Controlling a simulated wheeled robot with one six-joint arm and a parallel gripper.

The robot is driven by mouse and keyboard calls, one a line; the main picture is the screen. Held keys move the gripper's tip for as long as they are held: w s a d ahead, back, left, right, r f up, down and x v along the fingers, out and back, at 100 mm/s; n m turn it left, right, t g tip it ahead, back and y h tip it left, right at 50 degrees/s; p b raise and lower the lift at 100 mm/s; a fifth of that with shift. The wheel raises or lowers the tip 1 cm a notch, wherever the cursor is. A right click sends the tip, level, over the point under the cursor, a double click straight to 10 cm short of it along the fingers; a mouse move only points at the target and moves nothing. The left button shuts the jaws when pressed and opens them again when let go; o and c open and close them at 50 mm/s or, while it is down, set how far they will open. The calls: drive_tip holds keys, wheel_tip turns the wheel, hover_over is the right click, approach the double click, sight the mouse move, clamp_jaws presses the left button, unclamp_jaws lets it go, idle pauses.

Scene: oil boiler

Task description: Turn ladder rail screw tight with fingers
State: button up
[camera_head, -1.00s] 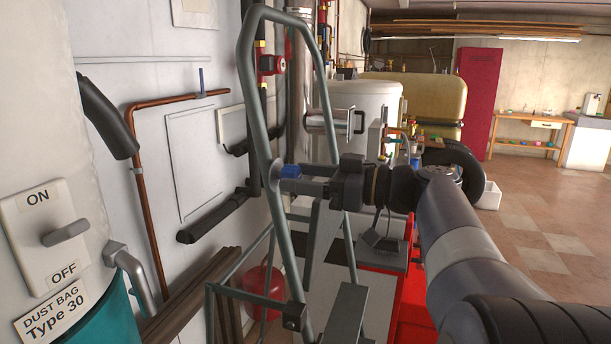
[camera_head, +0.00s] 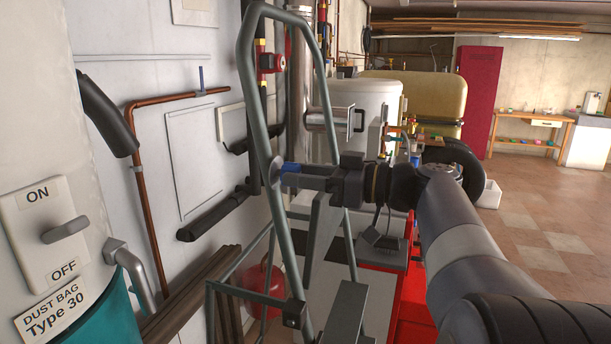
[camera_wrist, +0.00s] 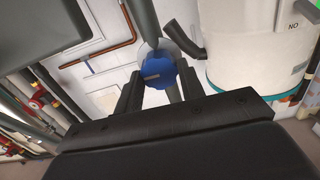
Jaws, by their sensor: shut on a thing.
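The ladder rail (camera_head: 259,130) is a grey-green tube frame that rises in front of the wall at centre-left. The blue screw (camera_head: 290,169) sits on the rail's right side, partly covered by my gripper (camera_head: 292,176). In the wrist view the screw's round blue head (camera_wrist: 159,73) lies between the two dark fingers of my gripper (camera_wrist: 156,84), with the rail (camera_wrist: 144,22) behind and above it. My gripper reaches in from the right and is shut on the screw. The screw's shaft is hidden.
A white tank with an ON/OFF switch (camera_head: 52,225) stands at the left. A copper pipe (camera_head: 145,185) and dark pipes run along the wall. A white cylinder (camera_head: 375,100) and a red unit (camera_head: 393,290) stand behind the ladder. Open tiled floor (camera_head: 535,225) lies at the right.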

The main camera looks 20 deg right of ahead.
drive_tip(key=shift+w+m+p, duration=0.1)
drive_tip(key=shift+m+p, duration=1.9)
drive_tip(key=shift+m, duration=7)
drive_tip(key=shift+f, duration=0.1)
drive_tip(key=o, duration=1)
drive_tip(key=shift+d, duration=0.1)
drive_tip(key=b+v, duration=0.1)
drive_tip(key=v, duration=0.9)
drive_tip(key=shift+s+d+b, duration=0.2)
drive_tip(key=shift+d+b, duration=0.1)
drive_tip(key=shift+b, duration=0.05)
